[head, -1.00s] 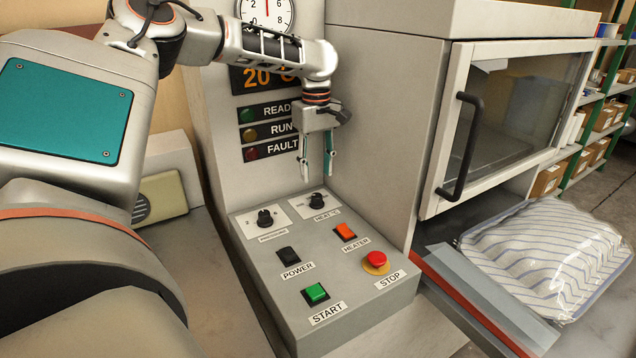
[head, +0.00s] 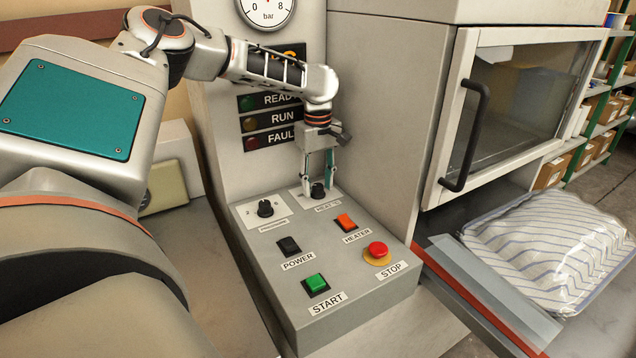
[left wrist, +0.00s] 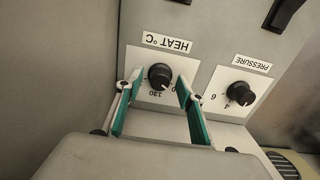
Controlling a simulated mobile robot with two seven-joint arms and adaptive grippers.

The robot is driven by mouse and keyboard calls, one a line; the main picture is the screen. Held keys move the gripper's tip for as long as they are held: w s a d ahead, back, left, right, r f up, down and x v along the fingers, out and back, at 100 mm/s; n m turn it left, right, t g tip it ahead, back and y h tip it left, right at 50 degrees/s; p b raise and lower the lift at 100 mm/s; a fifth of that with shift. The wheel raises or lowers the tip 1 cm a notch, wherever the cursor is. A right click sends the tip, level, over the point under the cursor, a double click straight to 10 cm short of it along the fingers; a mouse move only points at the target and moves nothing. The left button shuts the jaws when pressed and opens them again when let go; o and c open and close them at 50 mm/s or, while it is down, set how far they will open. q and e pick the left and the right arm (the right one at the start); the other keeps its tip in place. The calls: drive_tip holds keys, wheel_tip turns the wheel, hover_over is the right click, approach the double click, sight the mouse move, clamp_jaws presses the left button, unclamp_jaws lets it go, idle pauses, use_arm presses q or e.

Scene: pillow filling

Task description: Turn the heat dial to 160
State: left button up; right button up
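The heat dial (head: 318,191) is a small black knob on a white plate at the back right of the control box. In the left wrist view the heat dial (left wrist: 160,76) appears upside down, with "130" readable by it; its exact setting is too small to tell. My left gripper (head: 319,194) points down over the dial. Its teal-lined fingers stand on either side of the knob, with gaps visible in the left wrist view (left wrist: 155,90), so it is open around it. My right gripper is not in view.
The pressure dial (head: 265,208) sits just left of the heat dial. In front are the power switch (head: 289,245), orange heater switch (head: 345,222), green start button (head: 316,284) and red stop button (head: 378,250). A bagged striped pillow (head: 550,250) lies at right, below the glass door (head: 520,110).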

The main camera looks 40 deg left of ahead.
use_arm(q)
clamp_jaws()
